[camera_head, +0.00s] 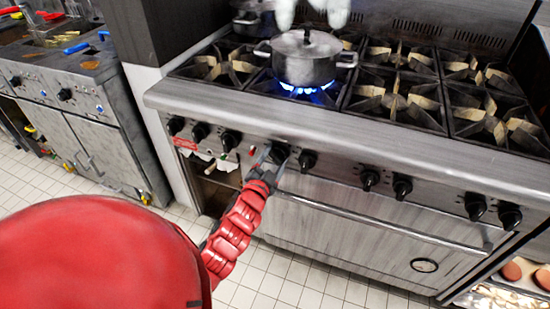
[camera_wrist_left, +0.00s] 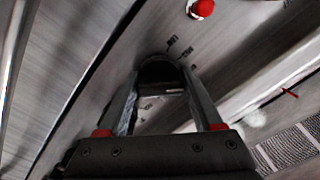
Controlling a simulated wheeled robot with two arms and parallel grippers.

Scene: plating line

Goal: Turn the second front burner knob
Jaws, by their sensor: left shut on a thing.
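The stove's front panel carries a row of black burner knobs. My left gripper (camera_head: 266,160) reaches up to the panel from below and is shut on one black knob (camera_head: 280,151), left of the panel's middle. Another black knob (camera_head: 307,160) sits just right of it. In the left wrist view the held dark knob (camera_wrist_left: 160,72) lies between the two fingers of my left gripper (camera_wrist_left: 160,88), partly hidden by them. I cannot tell the knob's exact angle. My right gripper does not clearly show.
A lidded steel pot (camera_head: 303,62) stands on a front burner with a blue flame (camera_head: 304,90) beneath it. The oven door handle (camera_head: 380,222) runs below the knobs. A second counter (camera_head: 60,70) stands at left. White tiled floor lies between.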

